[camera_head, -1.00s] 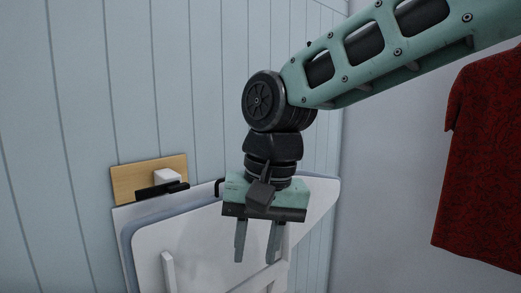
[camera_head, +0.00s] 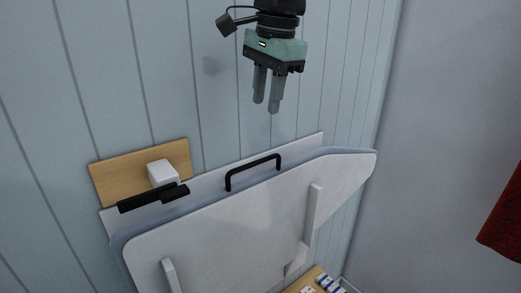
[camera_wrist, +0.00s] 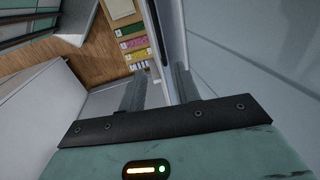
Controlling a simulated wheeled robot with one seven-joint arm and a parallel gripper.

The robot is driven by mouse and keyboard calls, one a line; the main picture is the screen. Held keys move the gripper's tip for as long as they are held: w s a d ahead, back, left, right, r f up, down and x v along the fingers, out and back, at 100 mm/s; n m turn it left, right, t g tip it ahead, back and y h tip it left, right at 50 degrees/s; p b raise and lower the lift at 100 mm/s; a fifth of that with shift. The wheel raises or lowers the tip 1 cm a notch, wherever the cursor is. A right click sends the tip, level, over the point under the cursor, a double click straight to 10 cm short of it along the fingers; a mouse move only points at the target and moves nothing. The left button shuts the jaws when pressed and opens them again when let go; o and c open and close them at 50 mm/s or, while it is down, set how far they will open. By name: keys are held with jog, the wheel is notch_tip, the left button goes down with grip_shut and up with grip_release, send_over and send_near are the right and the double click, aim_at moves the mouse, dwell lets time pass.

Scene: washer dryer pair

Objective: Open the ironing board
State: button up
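The ironing board (camera_head: 225,235) is folded up against the blue panelled wall, its white underside facing me. A black handle (camera_head: 252,169) stands on its upper edge. A black bar (camera_head: 153,197) lies at its upper left, just below a white block (camera_head: 162,173) on a wooden plate (camera_head: 118,180). My gripper (camera_head: 265,107) hangs above the handle, pointing down, apart from it and from the board. It is empty. In the wrist view its two fingers (camera_wrist: 158,92) show a gap between them.
The wall (camera_head: 150,70) is close behind the board. Small coloured items (camera_head: 322,284) show below the board's right part. A red garment (camera_head: 505,225) hangs at the far right. The space in front of the board looks clear.

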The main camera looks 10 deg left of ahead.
aim_at(258, 161)
jog(key=f+p, duration=0.1)
jog(key=f, duration=0.3)
jog(key=w+a+f+p, duration=0.1)
jog(key=f, duration=0.4)
jog(key=a+f, duration=0.1)
jog(key=f, duration=0.3)
jog(key=shift+w+f+p, duration=0.2)
jog(key=shift+w+p, duration=0.15)
jog(key=shift+p, duration=0.05)
grip_shut()
